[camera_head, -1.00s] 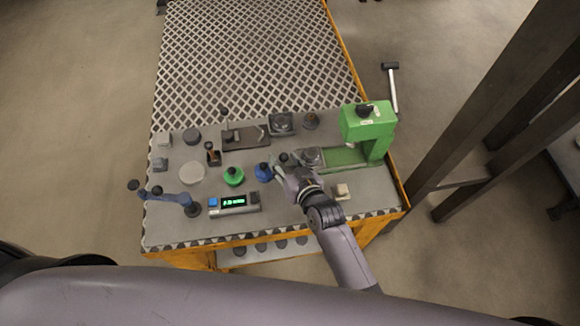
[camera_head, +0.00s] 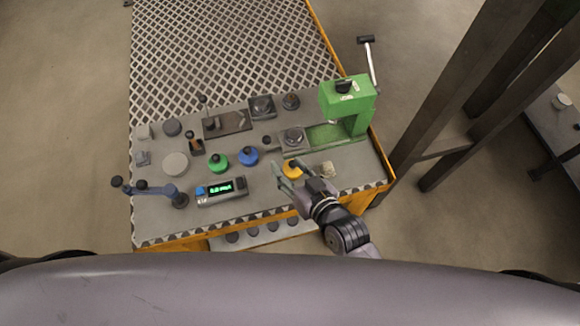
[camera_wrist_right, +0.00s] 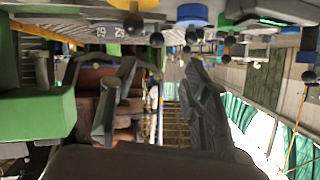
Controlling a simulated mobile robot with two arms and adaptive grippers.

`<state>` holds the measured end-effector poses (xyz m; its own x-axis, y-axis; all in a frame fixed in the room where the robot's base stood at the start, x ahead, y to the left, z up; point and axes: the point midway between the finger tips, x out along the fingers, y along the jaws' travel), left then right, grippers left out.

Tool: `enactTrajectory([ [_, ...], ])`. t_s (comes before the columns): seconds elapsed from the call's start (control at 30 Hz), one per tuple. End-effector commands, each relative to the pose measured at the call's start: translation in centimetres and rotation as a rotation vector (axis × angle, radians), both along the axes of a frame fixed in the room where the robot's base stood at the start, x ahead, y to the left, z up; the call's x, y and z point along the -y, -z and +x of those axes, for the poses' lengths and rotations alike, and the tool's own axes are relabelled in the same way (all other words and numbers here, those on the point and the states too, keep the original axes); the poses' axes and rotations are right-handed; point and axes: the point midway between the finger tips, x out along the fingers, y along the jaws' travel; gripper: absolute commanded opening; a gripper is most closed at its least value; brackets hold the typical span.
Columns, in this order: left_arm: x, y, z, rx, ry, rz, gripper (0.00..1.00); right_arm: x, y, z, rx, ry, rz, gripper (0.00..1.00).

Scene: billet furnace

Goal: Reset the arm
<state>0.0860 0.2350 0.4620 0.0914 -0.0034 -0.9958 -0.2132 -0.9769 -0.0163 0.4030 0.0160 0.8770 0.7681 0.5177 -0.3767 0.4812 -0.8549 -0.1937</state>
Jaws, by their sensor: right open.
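My right gripper (camera_head: 281,182) is open, near the front right of the workbench (camera_head: 270,203), beside a yellow-based knob (camera_head: 293,170). Nothing shows between its fingers, which also frame open space in the right wrist view (camera_wrist_right: 155,85). My left gripper is not in view. A small blue jointed arm (camera_head: 158,189) stands at the bench's front left, apart from my gripper.
A green press (camera_head: 348,102) stands at the right of the bench. Green (camera_head: 218,158) and blue (camera_head: 248,156) knobs and a digital readout box (camera_head: 221,191) lie left of my gripper. A dark steel post (camera_head: 465,85) rises at the right.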

Motion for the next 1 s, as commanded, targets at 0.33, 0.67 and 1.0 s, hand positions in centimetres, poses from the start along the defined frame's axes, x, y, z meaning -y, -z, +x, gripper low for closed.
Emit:
enactTrajectory([
  [0.33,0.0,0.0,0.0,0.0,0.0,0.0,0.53,0.0,0.0,0.1,0.001,0.0,0.0,0.42],
  [0.67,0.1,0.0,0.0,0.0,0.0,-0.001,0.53,5.6,0.8,-1.6,-0.186,0.041,-0.144,0.42],
  [1.0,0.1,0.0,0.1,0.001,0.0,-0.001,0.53,16.2,0.7,-7.7,-0.529,0.157,-0.374,0.42],
])
